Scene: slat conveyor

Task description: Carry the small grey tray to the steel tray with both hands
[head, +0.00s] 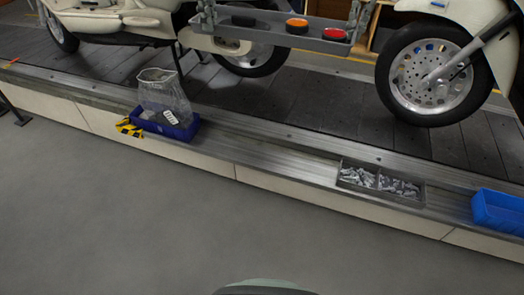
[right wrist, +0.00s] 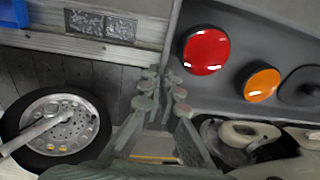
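The small grey tray (head: 275,38) is at the top of the head view, raised in front of the scooters. It carries a black disc (head: 243,20), an orange lens (head: 297,25) and a red lens (head: 334,34). My left gripper (head: 207,18) is at its left end and my right gripper (head: 355,22) at its right end. In the right wrist view the fingers (right wrist: 162,95) close around the wall of the tray (right wrist: 228,105). A grey metal tray (head: 345,186) with two compartments of small metal parts lies on the ledge. I cannot tell whether it is the steel tray.
A blue bin (head: 500,212) stands at the ledge's right end. A dark blue tray (head: 186,132) with a clear bag (head: 165,95) and yellow-black tape (head: 128,128) is on the left. Scooters stand on the slat conveyor (head: 300,97); a wheel (head: 430,78) is at right. The ledge's middle is clear.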

